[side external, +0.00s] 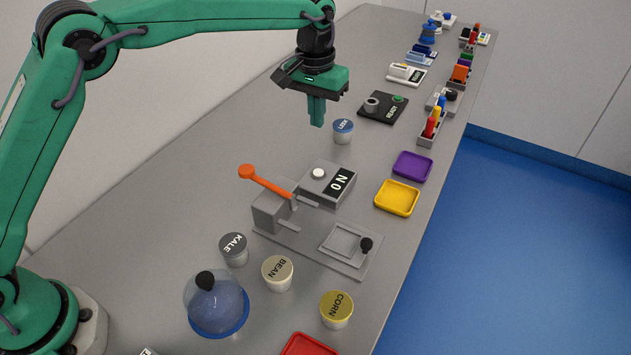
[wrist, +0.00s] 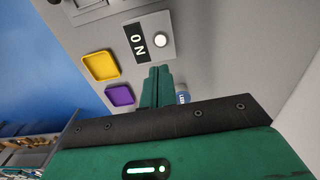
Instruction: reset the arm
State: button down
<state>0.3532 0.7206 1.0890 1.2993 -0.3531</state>
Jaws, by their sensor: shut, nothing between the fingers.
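My gripper (side external: 317,112) is green with its fingers pressed together and nothing between them. It hangs pointing down above the bench, over the area near the blue-lidded tub (side external: 343,130). In the wrist view my gripper's fingers (wrist: 157,75) also show closed, and part of the blue-lidded tub (wrist: 183,97) shows beside them. I cannot tell the exact height of the fingertips above the bench.
Tubs marked KALE (side external: 234,249), BEAN (side external: 278,273) and CORN (side external: 336,309) and a glass dome (side external: 216,304) are nearer. Yellow (side external: 397,198) and purple (side external: 412,166) trays line the right edge.

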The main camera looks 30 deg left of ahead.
dwell(0.6)
jog(key=s+a+r+t, duration=0.2)
jog(key=s+a+r, duration=1)
jog(key=s, duration=0.1)
jog(key=s+a+f+t, duration=0.1)
jog(key=s+a, duration=0.3)
jog(key=s, duration=0.6)
jog(key=s+a+f+t, duration=0.2)
jog(key=s+a+f, duration=0.1)
jog(key=s, duration=0.7)
jog(key=shift+a+f, duration=0.2)
jog(key=shift+a, duration=0.5)
